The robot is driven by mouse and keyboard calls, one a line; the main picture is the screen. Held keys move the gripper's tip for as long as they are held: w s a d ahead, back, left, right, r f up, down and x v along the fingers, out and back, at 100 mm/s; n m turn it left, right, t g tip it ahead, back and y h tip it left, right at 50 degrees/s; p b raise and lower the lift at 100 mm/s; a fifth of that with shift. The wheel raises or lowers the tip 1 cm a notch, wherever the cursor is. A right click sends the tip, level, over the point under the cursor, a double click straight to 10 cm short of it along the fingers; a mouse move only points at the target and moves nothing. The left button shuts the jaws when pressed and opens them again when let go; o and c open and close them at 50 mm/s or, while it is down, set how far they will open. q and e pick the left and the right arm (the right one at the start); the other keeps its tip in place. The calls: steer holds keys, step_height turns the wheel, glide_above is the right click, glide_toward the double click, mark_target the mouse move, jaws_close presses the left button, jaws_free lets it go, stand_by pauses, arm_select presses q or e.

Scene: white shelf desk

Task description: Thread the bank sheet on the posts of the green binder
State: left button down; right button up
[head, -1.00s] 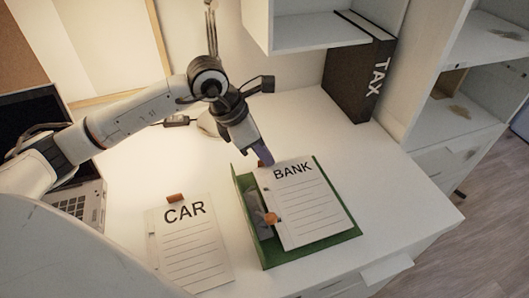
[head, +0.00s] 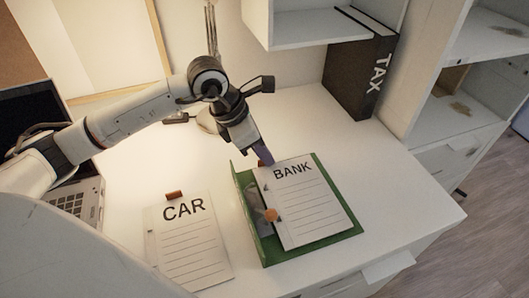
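The bank sheet (head: 305,210) is white with ruled lines and "BANK" at its top. It lies over the open green binder (head: 347,234), covering most of it; the green shows along the left, right and front edges. An orange tab (head: 271,215) sits at the sheet's left edge, beside a grey part inside the binder. Whether the posts pass through the sheet's holes cannot be seen. My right gripper is not in view.
A sheet marked "CAR" (head: 187,244) with an orange tab lies left of the binder. A black "TAX" binder (head: 358,78) stands at the back right under a shelf. A laptop (head: 75,200) is at the left. The desk right of the green binder is clear.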

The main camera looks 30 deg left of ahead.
arm_select(q)
steer(key=c, duration=1.9)
jaws_free()
steer(key=v, duration=1)
steer(key=shift+r, duration=0.2)
steer(key=shift+f, duration=0.1)
